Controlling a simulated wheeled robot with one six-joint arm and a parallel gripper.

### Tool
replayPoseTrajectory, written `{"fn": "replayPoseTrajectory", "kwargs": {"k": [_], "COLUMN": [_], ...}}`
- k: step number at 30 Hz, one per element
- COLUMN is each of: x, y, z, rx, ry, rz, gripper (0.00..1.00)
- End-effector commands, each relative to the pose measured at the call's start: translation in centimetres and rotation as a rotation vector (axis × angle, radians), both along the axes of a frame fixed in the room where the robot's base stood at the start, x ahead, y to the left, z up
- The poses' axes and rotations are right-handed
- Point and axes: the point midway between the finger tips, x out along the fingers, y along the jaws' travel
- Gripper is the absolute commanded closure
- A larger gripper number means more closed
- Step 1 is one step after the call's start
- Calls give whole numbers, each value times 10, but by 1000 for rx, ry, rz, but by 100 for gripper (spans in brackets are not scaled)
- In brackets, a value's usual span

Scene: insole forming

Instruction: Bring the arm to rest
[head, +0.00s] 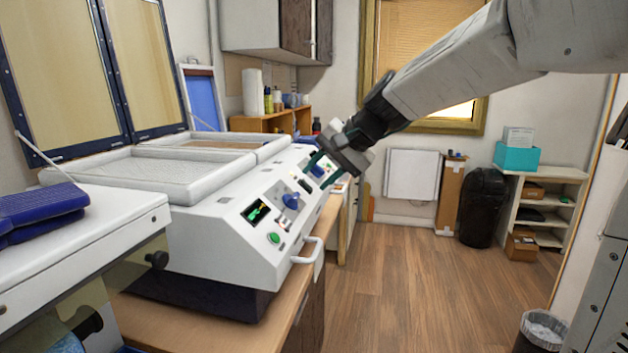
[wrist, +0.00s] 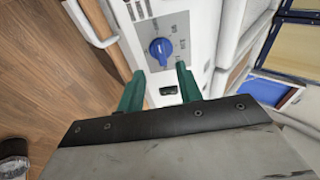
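My gripper (head: 322,168) is at the end of my arm, which reaches in from the upper right of the head view. It hangs by the sloped front panel of the white forming machine (head: 190,235). In the wrist view its two green fingers (wrist: 160,88) stand apart with nothing between them. A blue knob (wrist: 160,50) on the grey dial plate shows beyond the fingertips. I cannot tell whether the fingers touch the panel. In the head view a nearer blue knob (head: 291,201), a green button (head: 274,238) and a small display (head: 256,212) sit on the panel.
The machine stands on a wooden counter (head: 185,325) with a white handle (head: 308,251) at its front. Two framed lids (head: 62,65) stand raised behind. Blue folded material (head: 42,208) lies at left. The wooden floor (head: 430,285) is clear; a bin (head: 541,330) stands at lower right.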

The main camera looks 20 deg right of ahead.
Motion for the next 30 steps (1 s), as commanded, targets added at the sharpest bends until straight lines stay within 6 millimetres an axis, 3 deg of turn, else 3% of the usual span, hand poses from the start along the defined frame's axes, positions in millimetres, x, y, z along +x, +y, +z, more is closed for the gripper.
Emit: {"fn": "replayPoseTrajectory", "kwargs": {"k": [13, 17, 20, 30], "x": [-1, -18, -58, -262], "y": [1, -1, 0, 1], "z": [-1, -23, -46, -111], "rx": [-2, -51, -129, -524], "ry": [3, 62, 135, 343], "rz": [9, 62, 141, 504], "gripper": [65, 65, 65, 65]}}
